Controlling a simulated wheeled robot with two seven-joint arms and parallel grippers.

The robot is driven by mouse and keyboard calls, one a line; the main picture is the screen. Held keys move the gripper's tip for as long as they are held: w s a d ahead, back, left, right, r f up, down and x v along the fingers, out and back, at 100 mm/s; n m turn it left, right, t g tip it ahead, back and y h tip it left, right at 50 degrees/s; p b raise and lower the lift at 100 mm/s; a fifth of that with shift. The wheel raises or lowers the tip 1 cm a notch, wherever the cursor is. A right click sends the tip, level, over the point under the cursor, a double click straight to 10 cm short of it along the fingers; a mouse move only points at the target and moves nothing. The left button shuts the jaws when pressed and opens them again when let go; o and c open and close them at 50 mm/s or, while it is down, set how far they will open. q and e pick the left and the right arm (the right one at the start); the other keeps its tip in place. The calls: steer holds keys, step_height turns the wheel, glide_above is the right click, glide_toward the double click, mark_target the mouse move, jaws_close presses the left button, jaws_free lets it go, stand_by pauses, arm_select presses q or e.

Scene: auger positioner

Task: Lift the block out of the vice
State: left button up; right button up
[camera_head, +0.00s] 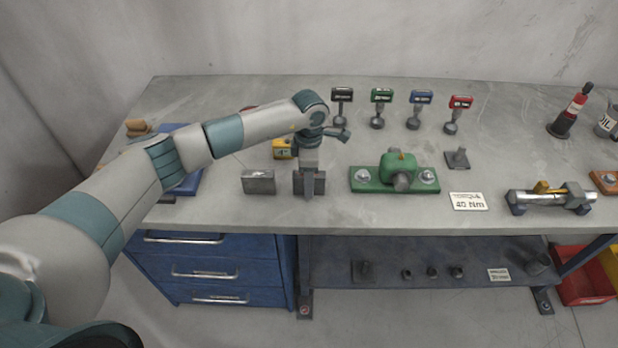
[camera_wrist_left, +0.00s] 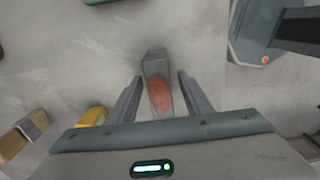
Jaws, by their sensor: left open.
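My left gripper (camera_head: 309,187) points straight down over the bench. Its two fingers (camera_wrist_left: 160,97) are open, one on each side of a grey block (camera_wrist_left: 154,57) with a rust-coloured patch on top. In the head view the dark sides of this block (camera_head: 319,184) show behind the near finger. Contact between fingers and block cannot be made out. A green fixture (camera_head: 396,168) on a green baseplate, with a grey cylinder at its front, stands to the right. I cannot tell for certain which object is the vice. My right gripper is not identifiable.
Several labelled stands line the back. A shaft fixture (camera_head: 549,198) and a torque card (camera_head: 468,201) are at right. The bench's front edge is close.

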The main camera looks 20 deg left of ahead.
arm_select(q)
steer(key=shift+f, duration=0.45)
jaws_close()
stand_by(1.3)
steer(key=shift+w+r, duration=0.15)
steer(key=shift+w, duration=0.05)
